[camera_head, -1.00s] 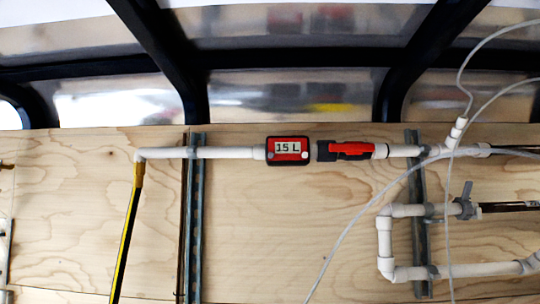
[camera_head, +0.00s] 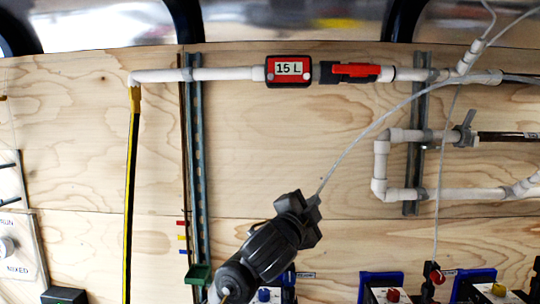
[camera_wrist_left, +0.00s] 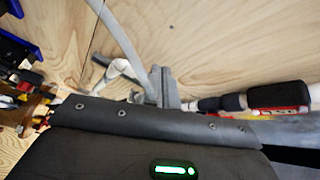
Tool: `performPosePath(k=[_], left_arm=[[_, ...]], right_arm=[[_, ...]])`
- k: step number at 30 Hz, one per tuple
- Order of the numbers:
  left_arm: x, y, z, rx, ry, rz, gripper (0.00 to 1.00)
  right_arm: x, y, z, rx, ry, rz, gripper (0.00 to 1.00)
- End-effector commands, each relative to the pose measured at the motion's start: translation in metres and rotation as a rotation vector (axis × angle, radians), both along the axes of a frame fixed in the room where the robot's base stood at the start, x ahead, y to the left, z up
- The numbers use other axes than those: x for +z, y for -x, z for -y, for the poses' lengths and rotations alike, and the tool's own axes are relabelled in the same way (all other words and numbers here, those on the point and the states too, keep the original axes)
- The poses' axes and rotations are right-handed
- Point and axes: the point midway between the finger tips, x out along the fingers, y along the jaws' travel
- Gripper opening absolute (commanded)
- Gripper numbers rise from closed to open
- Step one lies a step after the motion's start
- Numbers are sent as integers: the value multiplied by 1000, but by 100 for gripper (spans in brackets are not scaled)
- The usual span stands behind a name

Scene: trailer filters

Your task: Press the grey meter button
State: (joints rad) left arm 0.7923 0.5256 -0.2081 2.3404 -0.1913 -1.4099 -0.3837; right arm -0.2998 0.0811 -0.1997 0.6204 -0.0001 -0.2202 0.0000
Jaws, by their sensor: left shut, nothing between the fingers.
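The red and black meter (camera_head: 288,70) sits in the white pipe on the plywood wall, upper middle of the head view. Its display reads "15 L". Small round buttons show at its lower corners; the right one (camera_head: 305,76) looks pale grey. My left gripper (camera_head: 310,213) is shut and empty, well below the meter and slightly right of it, touching nothing that I can see. My right gripper is out of view.
A red-handled valve (camera_head: 350,72) sits right of the meter. A thin pale hose (camera_head: 370,130) curves down behind my left gripper. A metal rail (camera_head: 196,150) stands left. Several devices with coloured buttons (camera_head: 393,294) line the bottom. The wall directly below the meter is bare.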

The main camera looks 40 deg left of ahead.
Motion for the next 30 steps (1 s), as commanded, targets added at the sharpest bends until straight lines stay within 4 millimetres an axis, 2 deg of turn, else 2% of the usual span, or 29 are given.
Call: performPosePath(k=[1,6,9,12,15,18,22,30], left_arm=[[39,5,-6,16,-43,71,0],[148,37,-20,82,-183,270,0],[198,61,-28,125,-247,365,0],[236,84,-33,163,-295,438,0],[262,102,-38,192,-322,492,0],[276,113,-40,213,-347,519,0],[282,118,-40,219,-354,532,0],[282,119,-40,219,-351,533,0]], right_arm=[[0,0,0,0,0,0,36],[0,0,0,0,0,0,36],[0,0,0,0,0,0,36],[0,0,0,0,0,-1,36],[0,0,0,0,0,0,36],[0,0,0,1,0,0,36],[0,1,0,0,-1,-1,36],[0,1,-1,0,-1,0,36]])
